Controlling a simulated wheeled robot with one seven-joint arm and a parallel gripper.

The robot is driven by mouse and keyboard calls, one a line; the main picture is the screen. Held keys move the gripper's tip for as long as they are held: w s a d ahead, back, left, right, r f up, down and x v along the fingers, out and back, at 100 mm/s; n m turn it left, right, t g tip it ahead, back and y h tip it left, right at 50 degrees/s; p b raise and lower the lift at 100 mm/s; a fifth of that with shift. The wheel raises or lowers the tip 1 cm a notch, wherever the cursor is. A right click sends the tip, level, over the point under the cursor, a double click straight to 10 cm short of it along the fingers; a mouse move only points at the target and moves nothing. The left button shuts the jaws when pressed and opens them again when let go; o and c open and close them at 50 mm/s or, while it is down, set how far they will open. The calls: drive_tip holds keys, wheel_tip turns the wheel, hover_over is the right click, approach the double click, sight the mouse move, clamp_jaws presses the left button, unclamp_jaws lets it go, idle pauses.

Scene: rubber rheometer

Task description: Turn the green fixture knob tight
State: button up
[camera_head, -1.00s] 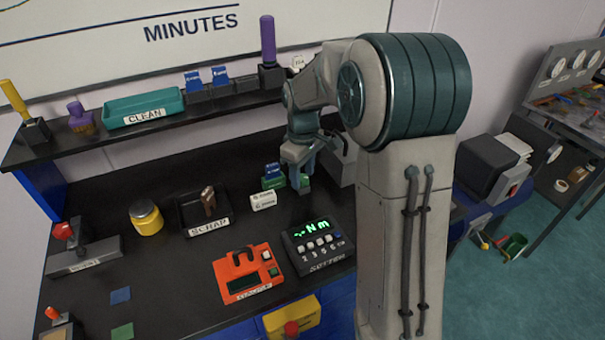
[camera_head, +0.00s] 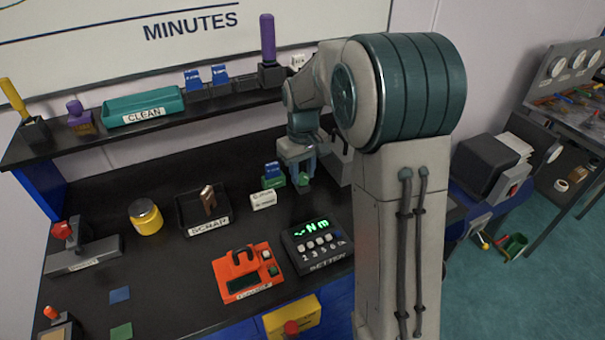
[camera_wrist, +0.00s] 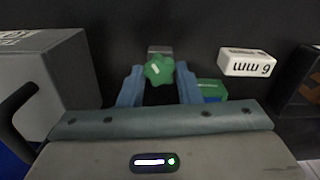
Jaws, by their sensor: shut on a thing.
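The green fixture knob (camera_wrist: 159,70) is a lobed knob with a pale mark on its top. In the wrist view it sits between the two blue-grey fingers of my gripper (camera_wrist: 160,85). The fingers are closed about its sides. A small grey block (camera_wrist: 159,50) shows just beyond the knob. In the head view my gripper (camera_head: 299,178) points down at the bench, and the knob (camera_head: 304,182) is mostly hidden by the fingers.
A white "6 mm" block (camera_wrist: 247,62) and a green-and-blue block (camera_wrist: 212,89) stand close on the right in the wrist view. A grey machine (camera_wrist: 50,80) stands at left. The SCRAP tray (camera_head: 204,226), orange device (camera_head: 247,272) and black keypad display (camera_head: 317,246) sit nearby.

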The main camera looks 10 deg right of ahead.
drive_tip(key=m, duration=0.4)
drive_tip(key=shift+m, duration=0.3)
drive_tip(key=shift+m, duration=2.3)
drive_tip(key=m, duration=0.4)
drive_tip(key=shift+m+p, duration=0.3)
drive_tip(key=shift+p, duration=0.05)
